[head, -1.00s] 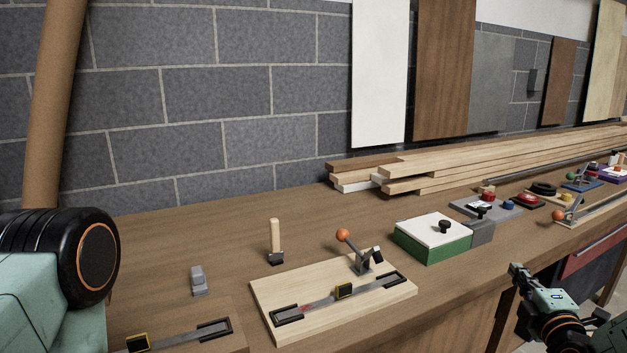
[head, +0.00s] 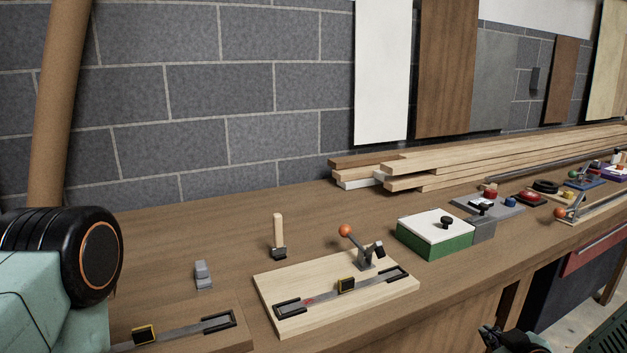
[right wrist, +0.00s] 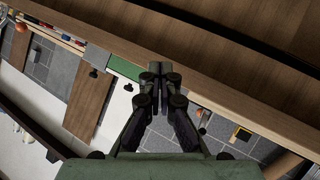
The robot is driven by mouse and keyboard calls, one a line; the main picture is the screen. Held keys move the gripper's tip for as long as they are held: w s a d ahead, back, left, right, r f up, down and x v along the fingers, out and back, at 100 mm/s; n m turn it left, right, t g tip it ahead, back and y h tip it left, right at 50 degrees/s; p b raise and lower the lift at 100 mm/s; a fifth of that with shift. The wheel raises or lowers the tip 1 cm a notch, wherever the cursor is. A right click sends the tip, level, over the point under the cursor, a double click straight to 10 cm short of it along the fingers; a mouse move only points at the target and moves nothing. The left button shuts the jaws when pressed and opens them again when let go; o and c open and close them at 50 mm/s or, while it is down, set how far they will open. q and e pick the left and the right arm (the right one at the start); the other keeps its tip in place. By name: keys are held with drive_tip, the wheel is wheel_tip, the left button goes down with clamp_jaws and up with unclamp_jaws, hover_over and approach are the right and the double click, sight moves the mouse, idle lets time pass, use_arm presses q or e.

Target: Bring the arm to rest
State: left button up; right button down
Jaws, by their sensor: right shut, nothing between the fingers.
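My right gripper (head: 492,336) shows at the bottom right edge of the head view, below and in front of the bench's front edge. In the right wrist view its two dark fingers (right wrist: 161,68) are together with nothing between them. It touches nothing that I can see. Part of the right arm is cut off by the lower frame edge. My left gripper is not in the head view.
The wooden bench (head: 190,235) carries a board with an orange-knobbed lever (head: 345,231), a green box with a white lid (head: 436,232) and stacked planks (head: 440,170). A cardboard-coloured tube (head: 52,120) stands at left. Open floor (head: 590,300) lies at lower right.

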drive_tip(key=s+a+f+m+g+y+b, duration=0.1)
drive_tip(key=s+a+f+m+g, duration=0.2)
drive_tip(key=s+a+f, duration=0.3)
drive_tip(key=s+a+f+m+g+y+b, duration=0.1)
drive_tip(key=s+a+f+m+g, duration=0.25)
drive_tip(key=s+f, duration=0.5)
use_arm(q)
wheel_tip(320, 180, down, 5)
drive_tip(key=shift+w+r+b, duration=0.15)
drive_tip(key=shift+b, duration=1.1)
use_arm(e)
drive_tip(key=s+a+f+n+g, duration=0.1)
drive_tip(key=s+a+f+g, duration=0.1)
drive_tip(key=s, duration=0.8)
drive_tip(key=s+a+f+g+h, duration=0.1)
drive_tip(key=s+f+g, duration=0.3)
drive_tip(key=s, duration=0.5)
drive_tip(key=shift+s+a+f+n, duration=0.2)
drive_tip(key=shift+s+a+n, duration=0.2)
drive_tip(key=shift+a, duration=0.2)
drive_tip(key=shift+s, duration=0.1)
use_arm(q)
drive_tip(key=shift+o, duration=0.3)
